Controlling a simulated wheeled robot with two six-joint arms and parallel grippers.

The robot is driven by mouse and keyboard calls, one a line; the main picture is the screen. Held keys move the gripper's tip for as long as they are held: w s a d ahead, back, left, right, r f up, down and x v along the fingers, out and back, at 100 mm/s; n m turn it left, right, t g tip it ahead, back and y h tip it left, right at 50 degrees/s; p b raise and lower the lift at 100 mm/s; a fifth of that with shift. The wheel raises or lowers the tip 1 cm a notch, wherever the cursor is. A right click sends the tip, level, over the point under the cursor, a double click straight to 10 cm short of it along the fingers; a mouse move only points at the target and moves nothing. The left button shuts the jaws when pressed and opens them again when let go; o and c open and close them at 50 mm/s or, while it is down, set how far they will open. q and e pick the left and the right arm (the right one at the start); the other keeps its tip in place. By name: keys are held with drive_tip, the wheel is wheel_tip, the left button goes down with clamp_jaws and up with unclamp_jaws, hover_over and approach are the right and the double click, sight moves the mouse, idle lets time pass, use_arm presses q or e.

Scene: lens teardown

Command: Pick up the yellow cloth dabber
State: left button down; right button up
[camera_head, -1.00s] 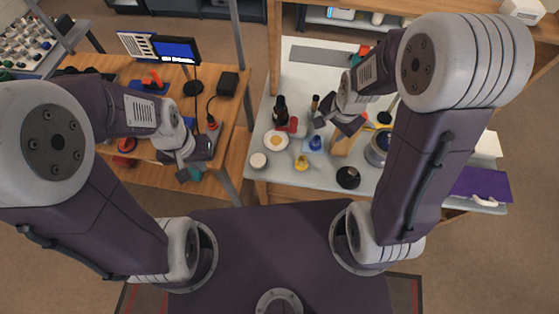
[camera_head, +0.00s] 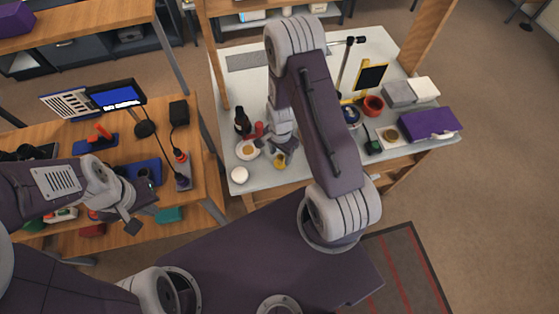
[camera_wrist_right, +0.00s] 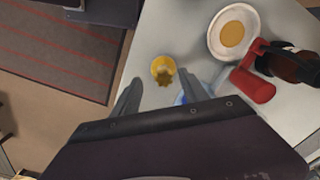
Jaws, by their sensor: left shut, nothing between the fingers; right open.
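The yellow cloth dabber (camera_head: 280,163) is on the pale bench top, near its front edge, partly hidden by my right gripper (camera_head: 282,151) in the head view. In the right wrist view the dabber (camera_wrist_right: 163,68) appears small and round, a little beyond and between the fingertips. My right gripper (camera_wrist_right: 160,88) is open there with nothing between its fingers. Contact with the dabber does not show. My left gripper (camera_head: 142,208) is shut and empty beside the wooden bench at the left.
A white dish with an amber centre (camera_wrist_right: 233,30), a red-handled tool (camera_wrist_right: 252,85) and a dark bottle (camera_wrist_right: 290,65) lie close to the dabber. A white round item (camera_head: 239,175) sits at the front edge. A purple box (camera_head: 430,124) is at far right.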

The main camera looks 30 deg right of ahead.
sight(280, 157)
drive_tip(key=shift+a, duration=0.1)
drive_tip(key=shift+w+f, duration=0.1)
drive_tip(key=shift+f, duration=0.3)
drive_tip(key=f, duration=0.2)
drive_tip(key=f+p, duration=0.1)
drive_tip(key=f, duration=0.1)
drive_tip(key=shift+w+d, duration=0.2)
drive_tip(key=shift+d, duration=0.1)
drive_tip(key=shift+w+a+f, duration=0.1)
drive_tip(key=shift+f, duration=0.15)
drive_tip(key=c, duration=1)
